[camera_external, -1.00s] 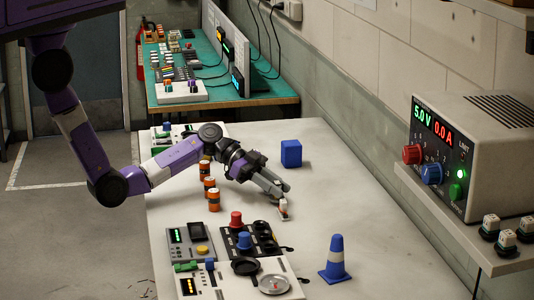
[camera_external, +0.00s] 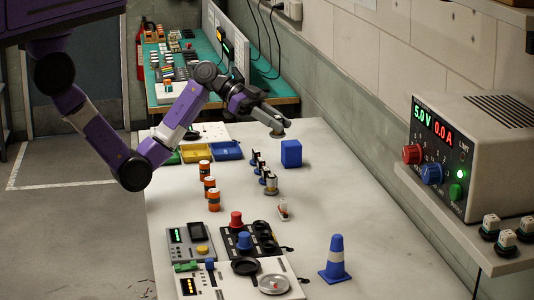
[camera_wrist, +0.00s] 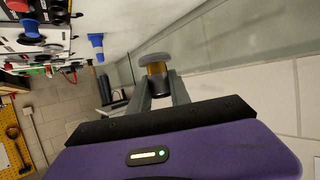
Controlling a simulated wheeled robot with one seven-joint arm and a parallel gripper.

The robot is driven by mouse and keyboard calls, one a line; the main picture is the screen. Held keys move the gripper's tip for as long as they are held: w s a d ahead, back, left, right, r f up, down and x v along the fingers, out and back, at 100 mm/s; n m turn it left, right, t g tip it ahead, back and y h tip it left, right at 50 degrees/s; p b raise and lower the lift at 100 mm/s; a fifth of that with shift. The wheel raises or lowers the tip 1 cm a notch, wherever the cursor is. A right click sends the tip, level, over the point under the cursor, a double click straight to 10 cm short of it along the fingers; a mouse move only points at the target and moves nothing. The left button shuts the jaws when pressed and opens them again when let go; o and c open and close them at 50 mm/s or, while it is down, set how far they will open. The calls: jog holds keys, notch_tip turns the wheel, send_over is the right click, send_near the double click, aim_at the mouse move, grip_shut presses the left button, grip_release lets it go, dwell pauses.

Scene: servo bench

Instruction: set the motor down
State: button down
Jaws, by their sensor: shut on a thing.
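My gripper (camera_external: 272,124) is shut on a motor (camera_external: 278,134), held in the air above the far part of the white bench (camera_external: 330,170). In the wrist view the motor (camera_wrist: 155,59) shows a grey round flange and a copper-coloured body between the two grey fingers of my gripper (camera_wrist: 159,80). Part of its body is hidden by the fingers. In the external view it hangs near the bench's far edge, left of and beyond the blue block (camera_external: 291,153).
Several dark parts (camera_external: 270,184) stand in a row mid-bench. Orange cylinders (camera_external: 209,187), coloured bins (camera_external: 227,150), a small white-and-red part (camera_external: 283,209), a blue cone (camera_external: 335,258) and a control panel (camera_external: 260,268) share the bench. The right middle is clear.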

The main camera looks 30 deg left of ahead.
jog(key=s+d+r+m+g+y+b, duration=0.15)
jog(key=s+d+m+g+b, duration=0.3)
jog(key=s+d, duration=0.6)
jog(key=s+d+r+m+g+y+b, duration=0.15)
jog(key=s+d+m+g+b, duration=0.45)
jog(key=d, duration=0.8)
jog(key=shift+n+t+y, duration=0.4)
jog(key=shift+n+t, duration=0.05)
jog(key=shift+n, duration=0.3)
jog(key=f, duration=1.5)
jog(key=s+f, duration=0.1)
jog(key=f, duration=0.6)
jog(key=shift+a+f+p, duration=0.25)
jog(key=shift+a+p, duration=0.05)
jog(key=shift+p, duration=0.1)
jog(key=shift+f, duration=0.15)
jog(key=c, duration=1.6)
grip_release()
jog(key=o, duration=0.4)
